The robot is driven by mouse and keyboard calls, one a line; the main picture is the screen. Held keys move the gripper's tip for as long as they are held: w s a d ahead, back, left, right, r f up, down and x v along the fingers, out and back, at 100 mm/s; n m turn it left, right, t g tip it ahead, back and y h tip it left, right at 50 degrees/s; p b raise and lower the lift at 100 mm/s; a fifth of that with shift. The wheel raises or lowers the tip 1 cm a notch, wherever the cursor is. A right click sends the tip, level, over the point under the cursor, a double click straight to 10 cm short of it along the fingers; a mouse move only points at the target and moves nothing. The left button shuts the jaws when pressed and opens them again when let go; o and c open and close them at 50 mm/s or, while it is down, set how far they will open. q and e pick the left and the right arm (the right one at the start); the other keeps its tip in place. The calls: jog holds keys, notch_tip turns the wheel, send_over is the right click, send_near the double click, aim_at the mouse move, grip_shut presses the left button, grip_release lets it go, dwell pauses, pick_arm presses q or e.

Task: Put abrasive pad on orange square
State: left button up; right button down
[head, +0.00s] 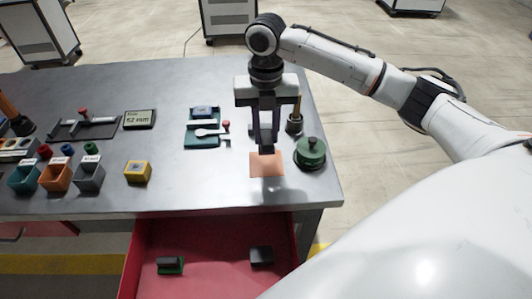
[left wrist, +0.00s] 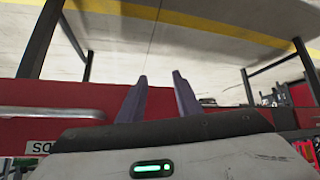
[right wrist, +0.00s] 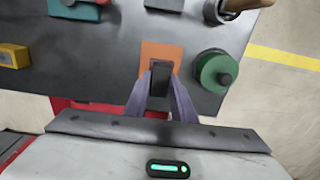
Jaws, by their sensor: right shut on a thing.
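The orange square (head: 266,164) lies flat on the grey table near its front right edge. My right gripper (head: 266,128) points down over it, shut on a dark block, which I take as the abrasive pad (head: 267,142). In the right wrist view the pad (right wrist: 161,72) is between the fingertips and covers part of the orange square (right wrist: 153,48). The pad looks upright and above the square; I cannot tell whether it touches. My left gripper (left wrist: 160,82) shows only in the left wrist view, with its fingers apart and nothing between them.
A green round lidded thing (head: 311,153) stands close right of the square. An open red drawer (head: 215,230) below holds a green-and-black piece (head: 170,265) and a black block (head: 261,256). A yellow box (head: 138,171), small bins (head: 57,178) and a teal tray (head: 202,140) stand left.

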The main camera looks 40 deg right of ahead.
aim_at(266, 137)
jog(key=shift+f, duration=3.3)
jog(key=shift+f, duration=0.1)
jog(key=shift+f, duration=0.1)
jog(key=c, duration=1.5)
grip_release()
notch_tip(266, 137, up, 12)
jog(key=shift+r, duration=0.2)
